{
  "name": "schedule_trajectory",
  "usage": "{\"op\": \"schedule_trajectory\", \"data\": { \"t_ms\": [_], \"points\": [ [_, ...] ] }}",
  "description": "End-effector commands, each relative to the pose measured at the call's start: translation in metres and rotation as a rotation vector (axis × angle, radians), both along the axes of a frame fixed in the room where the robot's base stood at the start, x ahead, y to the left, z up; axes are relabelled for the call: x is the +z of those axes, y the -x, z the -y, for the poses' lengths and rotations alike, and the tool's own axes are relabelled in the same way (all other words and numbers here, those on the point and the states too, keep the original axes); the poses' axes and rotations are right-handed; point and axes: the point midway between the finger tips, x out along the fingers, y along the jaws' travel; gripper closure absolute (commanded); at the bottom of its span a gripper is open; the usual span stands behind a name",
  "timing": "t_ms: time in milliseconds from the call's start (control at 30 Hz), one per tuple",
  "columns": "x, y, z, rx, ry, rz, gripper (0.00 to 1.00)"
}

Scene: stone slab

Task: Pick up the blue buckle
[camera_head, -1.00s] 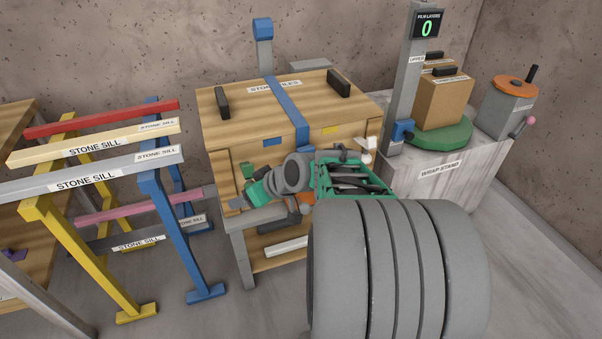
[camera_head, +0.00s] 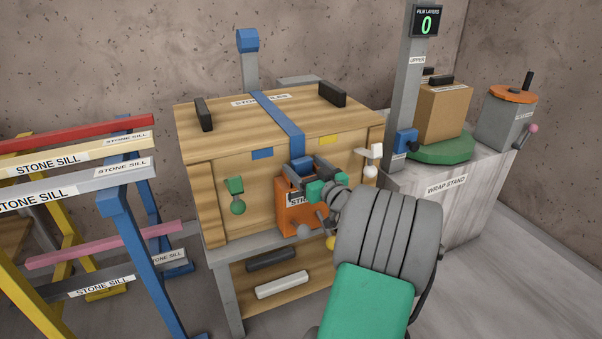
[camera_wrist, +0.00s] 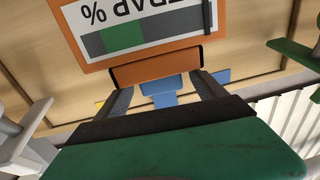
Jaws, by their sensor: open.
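The blue buckle (camera_head: 301,164) is at the front of the wooden crate (camera_head: 215,185), below the blue strap (camera_head: 282,118) that runs over the lid. My gripper (camera_head: 309,170) is at the crate front, close to the buckle. In the wrist view a blue piece, apparently the buckle (camera_wrist: 160,88), shows between the two dark fingers of my gripper (camera_wrist: 163,90). The fingers are apart, one on each side of it; I cannot tell whether they touch it. An orange box (camera_head: 287,213) with a STRAP % display sits just below and partly behind my gripper; it fills the upper wrist view (camera_wrist: 130,75).
A green handle (camera_head: 236,195) stands left of the orange box and a white one (camera_head: 371,160) to the right. The wrap stand (camera_head: 440,195) with its grey post is at right. Racks of stone sills (camera_head: 80,165) stand at left. Dark and white bars lie on the shelf below.

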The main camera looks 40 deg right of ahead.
Motion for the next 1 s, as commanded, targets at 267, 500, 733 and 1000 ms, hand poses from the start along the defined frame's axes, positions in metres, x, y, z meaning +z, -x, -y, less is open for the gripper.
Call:
{"op": "schedule_trajectory", "data": {
  "t_ms": [267, 500, 733, 1000],
  "points": [
    [0.0, -0.0009, -0.0012, 0.002, -0.001, -0.001, 0.27],
    [-0.0001, -0.001, -0.0016, 0.003, -0.001, -0.001, 0.47],
    [-0.0002, -0.001, -0.0016, 0.003, -0.001, -0.002, 0.66],
    [-0.0002, -0.0009, -0.0017, 0.003, -0.001, -0.002, 0.88]
  ]
}}
